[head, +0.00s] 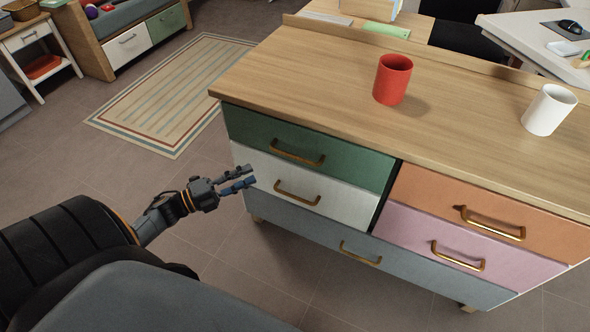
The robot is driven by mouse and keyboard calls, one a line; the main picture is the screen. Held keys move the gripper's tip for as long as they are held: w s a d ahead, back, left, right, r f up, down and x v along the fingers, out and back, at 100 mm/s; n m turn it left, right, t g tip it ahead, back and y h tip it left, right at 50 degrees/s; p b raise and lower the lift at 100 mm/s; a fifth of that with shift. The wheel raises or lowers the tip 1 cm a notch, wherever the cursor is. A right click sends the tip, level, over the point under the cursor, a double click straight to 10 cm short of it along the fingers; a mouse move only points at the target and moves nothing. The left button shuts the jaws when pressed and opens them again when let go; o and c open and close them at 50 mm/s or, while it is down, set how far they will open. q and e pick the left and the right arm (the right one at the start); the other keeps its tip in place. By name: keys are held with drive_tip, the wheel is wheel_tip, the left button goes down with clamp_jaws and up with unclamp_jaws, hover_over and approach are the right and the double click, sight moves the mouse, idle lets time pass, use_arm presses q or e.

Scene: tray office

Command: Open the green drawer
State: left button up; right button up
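The green drawer (345,162) is the top left drawer of a wooden-topped dresser in the head view. It looks shut, with its front in line with the cabinet. Its brass handle (297,155) sits across its front. My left gripper (250,177) is left of the dresser front, at about the height of the white drawer (335,202) in the picture. Its two fingers are apart with nothing between them. It is clear of the green drawer's handle. My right gripper is not in the view.
A red mug (392,80) and a white mug (549,110) stand on the dresser top (310,70). Orange (540,226), pink (500,250) and grey-blue (410,265) drawers fill the rest of the front. A striped rug (170,90) lies behind on open floor.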

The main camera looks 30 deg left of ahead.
sight(295, 156)
use_arm(q)
drive_tip(key=w+d+r+m+h, duration=0.1)
drive_tip(key=w+d, duration=0.2)
drive_tip(key=w+d+r+m+h, duration=0.1)
drive_tip(key=w+d+r, duration=0.1)
drive_tip(key=w+d, duration=0.1)
drive_tip(key=w+d+r+m+g+b, duration=0.1)
drive_tip(key=w+d, duration=0.2)
drive_tip(key=w, duration=0.1)
drive_tip(key=shift+w+d+r+m+h, duration=0.15)
drive_tip(key=shift+d+m+h, duration=0.15)
drive_tip(key=shift+m+h, duration=0.1)
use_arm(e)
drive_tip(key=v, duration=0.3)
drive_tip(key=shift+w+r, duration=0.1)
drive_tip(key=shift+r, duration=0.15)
use_arm(q)
clamp_jaws()
